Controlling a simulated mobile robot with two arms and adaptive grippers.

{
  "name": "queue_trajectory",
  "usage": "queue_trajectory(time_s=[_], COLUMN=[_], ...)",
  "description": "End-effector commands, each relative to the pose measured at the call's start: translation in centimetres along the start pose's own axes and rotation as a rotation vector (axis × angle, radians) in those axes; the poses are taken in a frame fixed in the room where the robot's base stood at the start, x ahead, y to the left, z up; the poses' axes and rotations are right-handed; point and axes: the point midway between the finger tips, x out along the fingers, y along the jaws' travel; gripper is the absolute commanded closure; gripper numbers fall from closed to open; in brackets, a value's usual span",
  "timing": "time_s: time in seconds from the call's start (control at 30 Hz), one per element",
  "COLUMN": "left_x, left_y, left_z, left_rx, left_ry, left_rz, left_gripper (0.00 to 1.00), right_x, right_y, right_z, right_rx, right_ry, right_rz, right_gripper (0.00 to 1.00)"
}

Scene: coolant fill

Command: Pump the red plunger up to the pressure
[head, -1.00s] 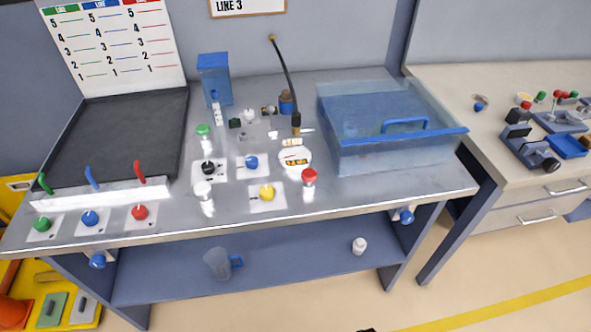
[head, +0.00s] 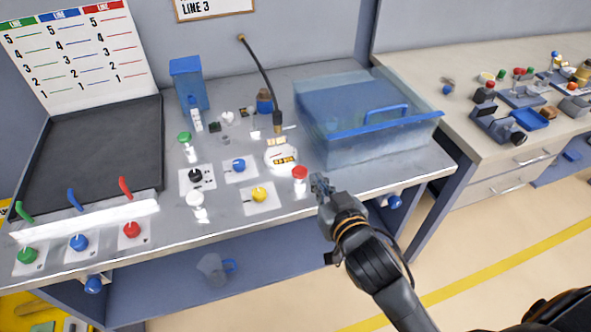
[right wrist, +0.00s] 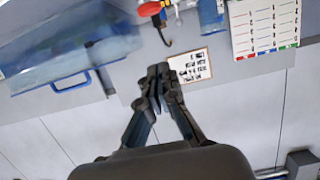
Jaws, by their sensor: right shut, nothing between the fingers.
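The red plunger (head: 300,173) stands on a pale cylinder near the front edge of the steel bench, in the head view. A round white gauge (head: 281,157) with a yellow-and-black band lies just behind it; its reading is too small to tell. My right gripper (head: 321,184) is shut and empty, just to the right of the red plunger and apart from it. In the right wrist view its closed fingers (right wrist: 159,72) point toward the back wall and its sign. My left gripper is not in view.
A clear tank with a blue handle (head: 386,113) stands at the right. Green (head: 185,138) and white (head: 194,199) plungers and a yellow knob (head: 259,195) sit left of the red plunger. A black hose (head: 261,72) rises behind. Coloured levers (head: 125,187) line the left.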

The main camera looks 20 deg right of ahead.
Motion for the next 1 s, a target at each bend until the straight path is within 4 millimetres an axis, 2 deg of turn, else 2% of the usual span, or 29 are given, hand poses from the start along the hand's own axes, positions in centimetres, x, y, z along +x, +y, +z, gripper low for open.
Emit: queue_trajectory(time_s=[0.33,0.47,0.57,0.97,1.0], left_x=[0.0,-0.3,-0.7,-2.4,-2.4], left_y=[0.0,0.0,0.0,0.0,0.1], left_z=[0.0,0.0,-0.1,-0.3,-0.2], left_rx=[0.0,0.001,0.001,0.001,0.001], left_ry=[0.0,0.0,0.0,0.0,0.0], left_rz=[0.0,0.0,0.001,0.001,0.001], left_gripper=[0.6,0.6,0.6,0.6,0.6], right_x=[0.0,0.8,2.2,10.3,10.3], right_y=[0.0,0.0,0.0,0.0,0.0], right_z=[-0.1,-0.2,-0.4,-0.4,0.8], right_rx=[0.0,0.0,-0.001,-0.001,-0.001], right_ry=[0.003,0.003,0.004,0.002,-0.004], right_rz=[0.0,0.0,0.001,0.001,0.001], right_gripper=[1.0,1.0,1.0,1.0,1.0])
